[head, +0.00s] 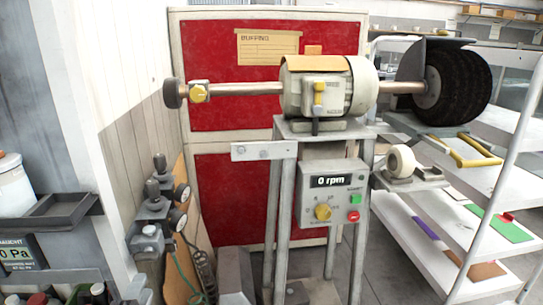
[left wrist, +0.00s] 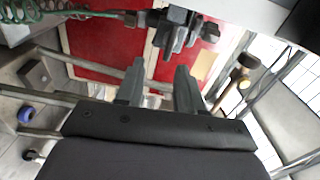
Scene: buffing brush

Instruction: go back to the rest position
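My left gripper (left wrist: 160,66) shows in the left wrist view with its two grey fingers apart and nothing between them. In the head view I cannot clearly make out its fingers low in the picture. My right gripper is in neither view. The buffing machine's motor (head: 318,92) stands on a metal frame in the head view. Its dark brush wheel (head: 447,90) sits on the right end of the shaft, partly under a guard. The control box (head: 333,197) below reads 0 rpm and has a yellow knob (head: 322,211), a green button and a red button (head: 353,216).
A red panel (head: 225,105) stands behind the machine. White shelves (head: 415,235) with coloured sheets are at right. Valves with gauges (head: 181,192) and a coiled hose (head: 204,268) are at left, near a dark tray (head: 50,212). A white roll (head: 400,161) sits on a side bracket.

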